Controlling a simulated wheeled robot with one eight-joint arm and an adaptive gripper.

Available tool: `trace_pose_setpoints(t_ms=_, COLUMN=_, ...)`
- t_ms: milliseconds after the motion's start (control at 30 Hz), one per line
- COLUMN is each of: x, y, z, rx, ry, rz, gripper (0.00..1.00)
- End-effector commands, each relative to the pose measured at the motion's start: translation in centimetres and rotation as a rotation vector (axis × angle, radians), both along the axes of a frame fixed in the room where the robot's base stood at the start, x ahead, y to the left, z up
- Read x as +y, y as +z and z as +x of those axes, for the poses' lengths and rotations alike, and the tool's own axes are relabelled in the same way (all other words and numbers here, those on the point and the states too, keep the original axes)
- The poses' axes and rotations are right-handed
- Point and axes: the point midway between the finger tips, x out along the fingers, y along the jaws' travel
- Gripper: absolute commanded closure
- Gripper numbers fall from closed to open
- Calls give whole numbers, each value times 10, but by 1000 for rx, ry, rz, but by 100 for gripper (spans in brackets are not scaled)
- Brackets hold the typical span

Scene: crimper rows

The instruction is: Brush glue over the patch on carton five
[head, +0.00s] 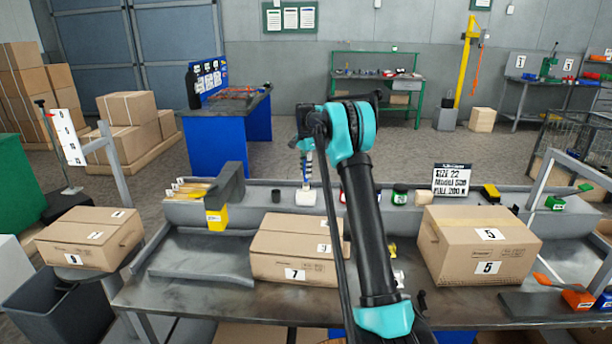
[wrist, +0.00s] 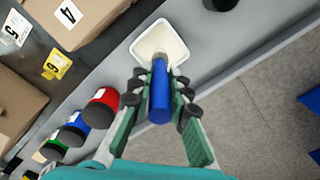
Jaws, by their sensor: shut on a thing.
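My gripper (wrist: 160,90) is shut on a blue-handled brush (wrist: 160,105) in the wrist view. The brush points down into a white square pot (wrist: 137,48) of cream-coloured glue (wrist: 160,43); its bristle end is at or in the glue, and I cannot tell how deep. In the head view the pot (head: 305,196) stands on the grey ledge behind the bench, with the brush (head: 307,168) above it and my gripper mostly hidden by my arm. Carton five (head: 455,255) sits closed on the bench at right, with "5" labels on top and front. I cannot make out a patch apart from these labels.
A carton labelled 7 (head: 270,262) stands mid-bench, partly behind my arm. Another labelled carton (head: 88,237) sits at far left. Red, blue and green black-capped jars (wrist: 102,105) line the ledge. A sign (head: 451,180) stands behind carton five. An orange-handled tool (head: 577,298) lies at right.

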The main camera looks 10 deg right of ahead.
Motion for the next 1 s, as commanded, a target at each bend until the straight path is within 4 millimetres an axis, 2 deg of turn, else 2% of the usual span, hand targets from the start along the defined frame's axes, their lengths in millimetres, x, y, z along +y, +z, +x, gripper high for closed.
trace_pose_setpoints(t_ms=533, x=0, y=40, z=0, rx=0, ry=0, rz=0, gripper=100)
trace_pose_setpoints(t_ms=1000, x=0, y=44, z=0, rx=0, ry=0, rz=0, gripper=100)
